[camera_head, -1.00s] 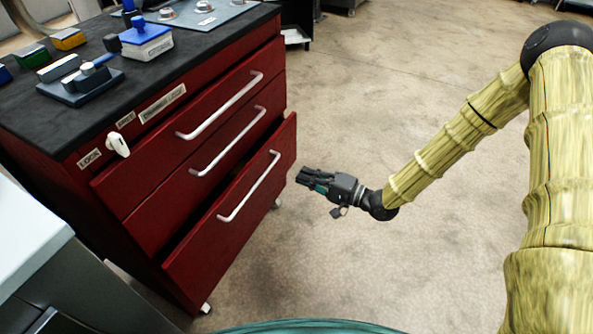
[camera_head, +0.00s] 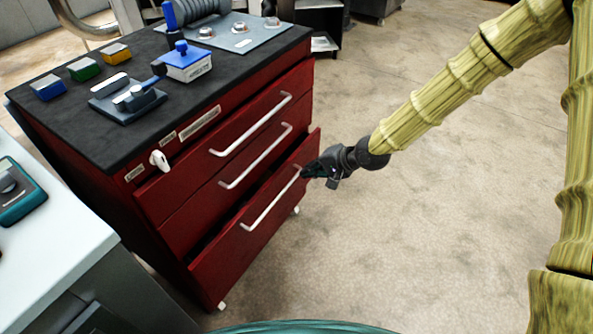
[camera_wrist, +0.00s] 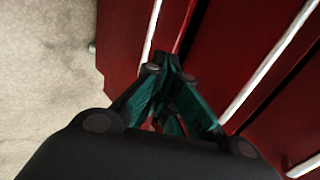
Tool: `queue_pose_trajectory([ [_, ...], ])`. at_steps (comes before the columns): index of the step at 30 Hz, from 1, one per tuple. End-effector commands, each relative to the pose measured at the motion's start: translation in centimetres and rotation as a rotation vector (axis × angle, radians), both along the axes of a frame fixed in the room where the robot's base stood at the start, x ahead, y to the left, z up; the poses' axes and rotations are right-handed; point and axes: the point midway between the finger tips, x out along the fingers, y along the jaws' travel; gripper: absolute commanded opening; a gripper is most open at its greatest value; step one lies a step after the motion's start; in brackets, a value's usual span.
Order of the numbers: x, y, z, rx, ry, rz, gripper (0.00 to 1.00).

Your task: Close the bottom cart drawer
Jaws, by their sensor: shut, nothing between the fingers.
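The red cart (camera_head: 125,210) stands at the left with three drawers, each with a long silver handle. The bottom drawer (camera_head: 225,270) sticks out a little past the drawers above it, leaving a dark gap over its front. Its handle (camera_head: 262,212) runs along the upper front. My gripper (camera_head: 308,171) is shut and empty, at the far end of this handle, close to the drawer front; I cannot tell if it touches. In the wrist view the closed fingers (camera_wrist: 168,75) point at the red drawer front (camera_wrist: 122,45), beside the silver handle (camera_wrist: 152,30).
A white-topped table (camera_head: 60,225) stands at the lower left, near the cart. Blocks and tools lie on the cart's black top (camera_head: 60,118). The concrete floor (camera_head: 420,220) to the right is clear. A dark shelf (camera_head: 320,30) stands behind.

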Motion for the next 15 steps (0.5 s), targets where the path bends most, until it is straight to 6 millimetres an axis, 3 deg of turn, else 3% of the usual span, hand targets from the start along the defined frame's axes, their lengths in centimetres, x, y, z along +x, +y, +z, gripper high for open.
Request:
queue_pose_trajectory([
  [15,2.6,3.8,-4.5,-0.001,-0.001,0.003,0.0],
])
